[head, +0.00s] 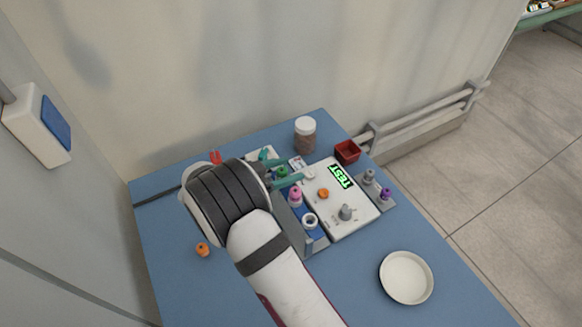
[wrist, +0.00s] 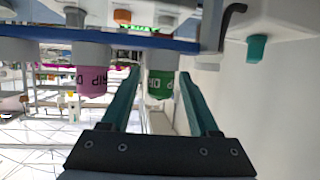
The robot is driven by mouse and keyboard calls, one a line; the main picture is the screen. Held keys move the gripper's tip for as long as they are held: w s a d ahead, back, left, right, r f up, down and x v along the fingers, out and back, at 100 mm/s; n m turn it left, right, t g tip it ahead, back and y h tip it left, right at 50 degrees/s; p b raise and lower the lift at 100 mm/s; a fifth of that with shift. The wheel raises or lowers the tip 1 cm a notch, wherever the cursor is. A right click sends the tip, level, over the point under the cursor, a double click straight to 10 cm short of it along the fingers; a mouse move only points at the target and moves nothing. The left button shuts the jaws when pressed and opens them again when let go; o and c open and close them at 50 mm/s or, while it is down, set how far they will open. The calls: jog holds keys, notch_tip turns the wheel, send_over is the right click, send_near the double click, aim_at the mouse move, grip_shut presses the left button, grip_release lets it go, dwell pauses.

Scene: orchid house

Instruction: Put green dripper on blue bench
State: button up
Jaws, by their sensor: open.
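The green dripper (head: 282,172) stands in a narrow blue holder (head: 313,233) beside a white panel. In the wrist view the green dripper (wrist: 160,86) appears upside down, with dark lettering on its side. My gripper (head: 290,171) has its two teal fingers apart, one on each side of the green dripper. The wrist view also shows my gripper (wrist: 159,75) open around it, with small gaps visible. My wrist covers part of the holder's left side in the head view.
A pink dripper (head: 295,196) stands close beside the green one in the holder. The white panel (head: 330,228) marked TEST, a lidded jar (head: 305,137), a red box (head: 347,152) and a white saucer (head: 406,278) are nearby. An orange dripper (head: 202,249) stands on the bench's left.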

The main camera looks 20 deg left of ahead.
jog(key=v, duration=1.4)
jog(key=d+r+g, duration=0.3)
jog(key=d+g, duration=0.1)
jog(key=d, duration=0.6)
jog(key=d+r+g, duration=0.3)
jog(key=d+g, duration=0.1)
jog(key=d, duration=0.6)
jog(key=s+d+r+g+y, duration=0.1)
jog(key=s+d+g+y, duration=0.1)
jog(key=s+d, duration=0.3)
jog(key=s+d+r+g+y, duration=0.1)
jog(key=s+d+y, duration=0.4)
jog(key=s, duration=0.5)
jog(key=shift+s+n+g, duration=0.4)
jog(key=shift+g, duration=0.4)
jog(key=shift+o, duration=0.5)
jog(key=s+y, duration=0.1)
jog(key=s, duration=0.1)
jog(key=s+t+y, duration=0.1)
jog(key=shift+s+a+f+n+y, duration=0.15)
jog(key=shift+a+f+n+y, duration=0.15)
jog(key=shift+a+f, duration=0.1)
jog(key=shift+s+a, duration=0.15)
